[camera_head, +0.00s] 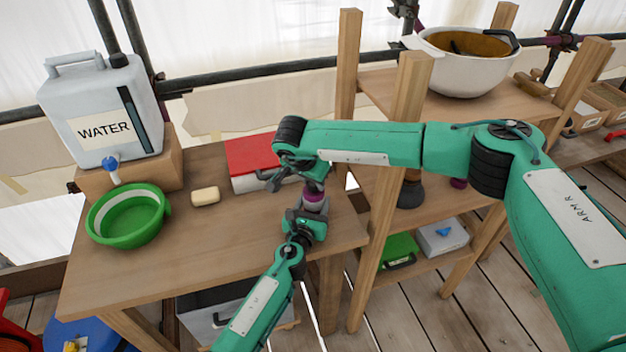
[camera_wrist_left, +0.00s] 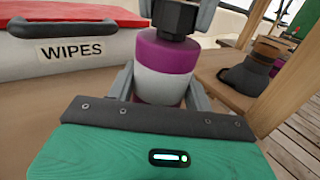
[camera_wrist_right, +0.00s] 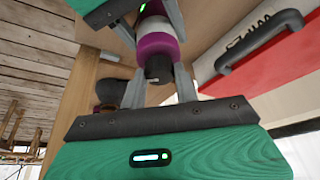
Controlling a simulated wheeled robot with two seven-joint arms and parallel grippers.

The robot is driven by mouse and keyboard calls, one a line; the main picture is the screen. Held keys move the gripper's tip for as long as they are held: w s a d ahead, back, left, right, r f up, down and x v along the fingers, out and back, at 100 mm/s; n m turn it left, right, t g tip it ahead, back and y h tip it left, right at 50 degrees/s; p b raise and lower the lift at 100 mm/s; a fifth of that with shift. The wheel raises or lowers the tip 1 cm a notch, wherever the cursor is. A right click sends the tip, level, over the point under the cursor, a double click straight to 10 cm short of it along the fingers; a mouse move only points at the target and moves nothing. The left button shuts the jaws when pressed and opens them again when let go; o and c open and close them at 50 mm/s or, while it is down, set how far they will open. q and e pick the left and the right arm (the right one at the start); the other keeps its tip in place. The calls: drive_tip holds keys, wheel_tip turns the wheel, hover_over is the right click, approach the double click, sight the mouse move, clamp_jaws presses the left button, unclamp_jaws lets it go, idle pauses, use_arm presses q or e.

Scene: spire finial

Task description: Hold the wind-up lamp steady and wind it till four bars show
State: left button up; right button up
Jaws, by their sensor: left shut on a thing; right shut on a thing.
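The wind-up lamp (camera_head: 315,203), purple and pale grey, stands upright above the table's right part, between my two grippers. In the left wrist view its purple and grey body (camera_wrist_left: 165,68) has a dark cap on top. My left gripper (camera_head: 303,222) is shut on the lamp's body from the front, one finger on each side. My right gripper (camera_head: 312,177) reaches over from the right, shut at the lamp's dark end (camera_wrist_right: 158,68). A small green glow (camera_wrist_right: 143,7) shows at the top edge of the right wrist view; I cannot read any bars.
The red-lidded wipes box (camera_head: 252,160) is close behind and left of the lamp. A soap bar (camera_head: 205,196), green basin (camera_head: 128,216) and water container (camera_head: 103,110) are further left. A wooden post (camera_head: 400,150) and shelf with a white pot (camera_head: 462,70) are at right.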

drive_tip(key=m+g+h, duration=0.1)
drive_tip(key=m, duration=0.3)
drive_tip(key=shift+w+a+m, duration=0.1)
drive_tip(key=shift+w+m, duration=0.05)
drive_tip(key=shift+m, duration=0.25)
drive_tip(key=m+g, duration=0.1)
drive_tip(key=m, duration=0.1)
drive_tip(key=m+g+h, duration=0.1)
drive_tip(key=m, duration=0.2)
drive_tip(key=shift+w, duration=0.15)
drive_tip(key=m+g, duration=0.1)
drive_tip(key=m, duration=0.2)
drive_tip(key=m+g, duration=0.1)
drive_tip(key=m, duration=0.1)
drive_tip(key=shift+w+m, duration=0.15)
drive_tip(key=shift+m, duration=0.25)
drive_tip(key=m+g, duration=0.1)
drive_tip(key=m, duration=0.3)
drive_tip(key=shift+g+y, duration=0.4)
drive_tip(key=shift+m, duration=0.3)
drive_tip(key=o, duration=1)
wheel_tip(320, 180, up, 10)
drive_tip(key=shift+r, duration=0.1)
